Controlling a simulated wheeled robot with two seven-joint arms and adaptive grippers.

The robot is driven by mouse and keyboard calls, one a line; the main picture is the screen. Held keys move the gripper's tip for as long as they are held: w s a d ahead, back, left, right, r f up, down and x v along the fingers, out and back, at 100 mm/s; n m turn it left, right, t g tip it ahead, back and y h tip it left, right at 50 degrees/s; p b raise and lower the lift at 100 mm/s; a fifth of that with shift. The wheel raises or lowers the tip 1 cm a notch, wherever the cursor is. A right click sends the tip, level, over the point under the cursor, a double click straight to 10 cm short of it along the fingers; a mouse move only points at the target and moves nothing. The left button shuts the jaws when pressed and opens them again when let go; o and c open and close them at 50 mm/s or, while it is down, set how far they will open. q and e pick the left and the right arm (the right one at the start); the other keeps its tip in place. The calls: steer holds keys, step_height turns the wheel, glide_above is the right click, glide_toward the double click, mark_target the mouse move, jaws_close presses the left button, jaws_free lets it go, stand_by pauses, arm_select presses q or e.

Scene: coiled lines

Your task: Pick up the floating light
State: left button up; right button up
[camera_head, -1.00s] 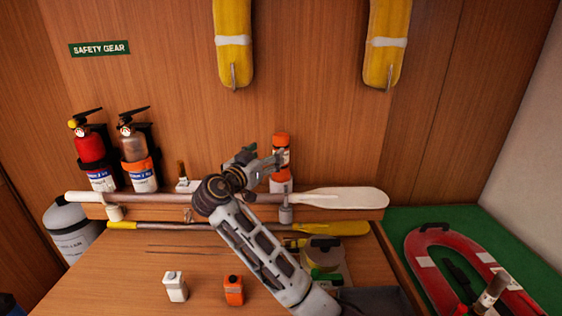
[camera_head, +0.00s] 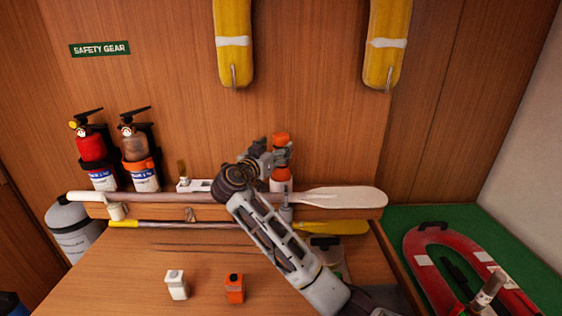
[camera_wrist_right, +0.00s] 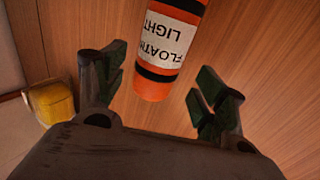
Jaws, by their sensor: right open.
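The floating light is an orange cylinder with dark bands and a white label. In the head view the floating light (camera_head: 281,138) stands upright at the shelf against the wood wall, partly hidden by my right gripper (camera_head: 272,157). In the right wrist view the floating light (camera_wrist_right: 166,38) appears upside down, its orange end between and beyond the fingertips, with its label readable. My right gripper (camera_wrist_right: 160,85) is open, with one finger on each side of the light's line and visible gaps on both sides. My left gripper is out of view.
A white-bladed paddle (camera_head: 345,197) lies across the front of the shelf below the light. Two fire extinguishers (camera_head: 92,150) stand left. A white bottle (camera_head: 176,286) and an orange box (camera_head: 234,289) stand on the table.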

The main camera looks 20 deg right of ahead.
steer(key=x, duration=0.3)
steer(key=shift+s+d+r+p, duration=0.15)
steer(key=shift+r+p, duration=0.05)
steer(key=shift+p, duration=0.2)
steer(key=shift+w+d, duration=0.3)
steer(key=shift+f, duration=0.1)
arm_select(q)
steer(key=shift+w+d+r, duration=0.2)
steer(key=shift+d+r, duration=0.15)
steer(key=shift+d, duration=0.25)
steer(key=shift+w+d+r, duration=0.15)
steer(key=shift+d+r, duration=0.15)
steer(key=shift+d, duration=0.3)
arm_select(e)
steer(key=shift+c, duration=0.5)
steer(key=c, duration=1)
jaws_close()
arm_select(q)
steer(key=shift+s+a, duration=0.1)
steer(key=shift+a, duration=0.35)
